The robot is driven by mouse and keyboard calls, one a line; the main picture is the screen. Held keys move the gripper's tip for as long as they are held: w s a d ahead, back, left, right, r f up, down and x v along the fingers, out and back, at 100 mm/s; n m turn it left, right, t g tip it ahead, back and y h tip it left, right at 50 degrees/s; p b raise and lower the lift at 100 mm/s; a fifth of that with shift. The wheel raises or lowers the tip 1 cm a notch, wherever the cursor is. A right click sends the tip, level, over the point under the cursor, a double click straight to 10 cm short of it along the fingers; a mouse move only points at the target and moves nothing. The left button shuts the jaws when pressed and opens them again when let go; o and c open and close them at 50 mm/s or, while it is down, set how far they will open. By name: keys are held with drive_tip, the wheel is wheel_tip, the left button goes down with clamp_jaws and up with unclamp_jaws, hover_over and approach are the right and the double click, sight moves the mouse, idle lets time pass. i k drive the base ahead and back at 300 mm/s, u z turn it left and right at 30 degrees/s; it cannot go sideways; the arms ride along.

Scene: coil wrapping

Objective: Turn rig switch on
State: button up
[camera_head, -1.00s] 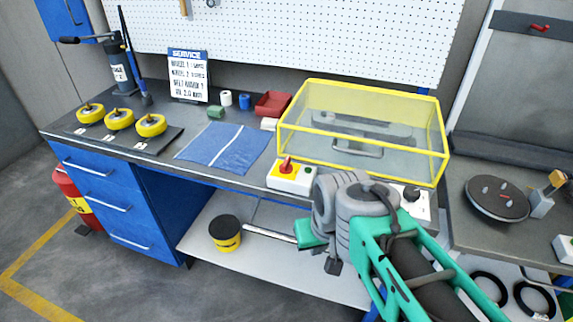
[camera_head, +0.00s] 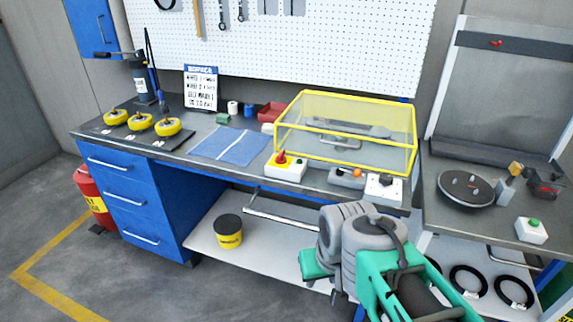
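A second white box (camera_head: 384,187) with a black knob sits further right at the bench edge. I cannot tell for sure which one is the rig switch. A yellow-framed clear cover (camera_head: 345,130) stands behind them over a grey device. My arm is at the lower right, below and in front of the bench edge. My gripper (camera_head: 337,294) is mostly hidden by my wrist; its fingers cannot be made out.
Three yellow wheels (camera_head: 140,122) sit on a dark mat at the left. A blue cloth (camera_head: 229,146) lies beside the boxes. A right-hand bench holds a round plate (camera_head: 467,189) and a green-button box (camera_head: 531,230).

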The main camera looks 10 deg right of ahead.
sight(281, 159)
drive_tip(key=u, duration=0.45)
drive_tip(key=i, duration=0.85)
drive_tip(key=u, duration=0.35)
